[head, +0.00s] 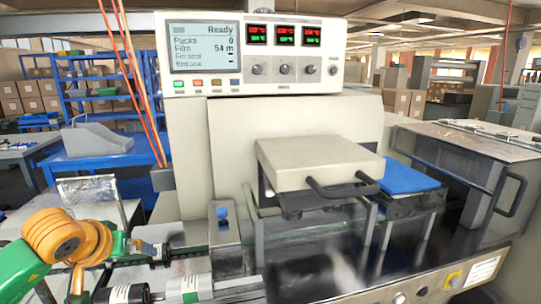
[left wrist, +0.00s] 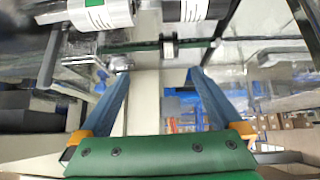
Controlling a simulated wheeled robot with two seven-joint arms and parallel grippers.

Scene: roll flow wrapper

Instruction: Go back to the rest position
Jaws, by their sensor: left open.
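My left gripper (left wrist: 160,78) is open, with its two blue fingers spread and nothing held between them in the left wrist view. In the head view my left arm comes in at the lower left, in green and orange, and the gripper (head: 128,246) is small and partly hidden there. It is at the left end of the flow wrapper (head: 290,130), close to two labelled cylinders, one black and white (head: 122,294) and one white with a green band (head: 190,289). My right gripper is in neither view.
The wrapper's display (head: 205,48) reads Ready. A beige cover with a black handle (head: 318,160) stands over the deck, beside a blue pad (head: 410,177). A clear-sided box (head: 470,165) is at the right. Blue shelving (head: 95,90) and a blue table (head: 100,165) stand behind at the left.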

